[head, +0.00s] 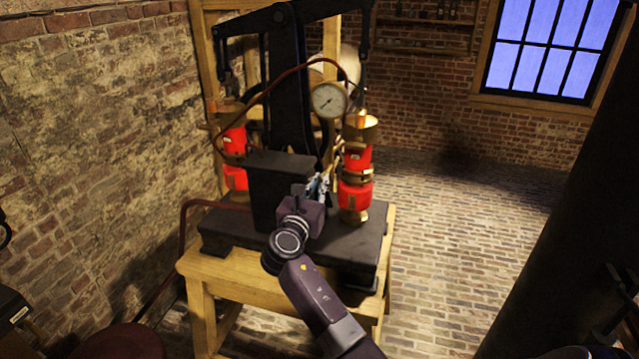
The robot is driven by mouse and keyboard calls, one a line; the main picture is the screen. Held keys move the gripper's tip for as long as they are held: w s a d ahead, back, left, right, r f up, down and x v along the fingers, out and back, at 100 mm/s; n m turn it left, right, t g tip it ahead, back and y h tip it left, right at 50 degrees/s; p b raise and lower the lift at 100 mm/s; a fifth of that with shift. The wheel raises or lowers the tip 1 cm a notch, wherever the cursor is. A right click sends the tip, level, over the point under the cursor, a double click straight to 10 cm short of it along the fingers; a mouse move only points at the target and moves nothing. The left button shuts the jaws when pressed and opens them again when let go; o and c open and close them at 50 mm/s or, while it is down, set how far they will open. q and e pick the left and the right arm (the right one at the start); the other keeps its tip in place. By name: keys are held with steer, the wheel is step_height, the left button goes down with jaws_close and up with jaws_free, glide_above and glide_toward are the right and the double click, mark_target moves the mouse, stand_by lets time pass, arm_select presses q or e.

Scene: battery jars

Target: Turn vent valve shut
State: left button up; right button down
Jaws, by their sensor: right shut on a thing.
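A black beam pump apparatus (294,85) stands on a dark base on a wooden stand. It has red and brass cylinders on both sides, the right one (355,193) nearer the wall window. My right arm comes in from the bottom. My right gripper (325,180) is shut at the middle of the apparatus, between the black block and the right red cylinder. The vent valve cannot be made out clearly; the gripper covers the spot where it closes, so the valve's angle is hidden. My left gripper is not in view.
A round white pressure gauge (328,100) sits above the right gripper. A reddish hose arches over the black block (272,188). The wooden stand (240,288) has a bare front edge. The brick floor (460,240) to the right is open.

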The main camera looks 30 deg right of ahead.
steer(key=shift+s+d+f+m+b, duration=0.15)
steer(key=shift+f+m+b, duration=0.1)
steer(key=shift+m+b, duration=2.25)
steer(key=shift+s+d+f+m+b, duration=0.25)
steer(key=shift+m+b, duration=1.2)
steer(key=shift+m, duration=1.9)
steer(key=shift+s+a+f+m+b, duration=0.1)
steer(key=shift+f+m+b, duration=0.2)
steer(key=shift+m+b, duration=2.2)
steer(key=shift+m+p, duration=0.4)
steer(key=shift+m, duration=0.15)
steer(key=c, duration=2.1)
jaws_free()
steer(key=shift+r, duration=0.1)
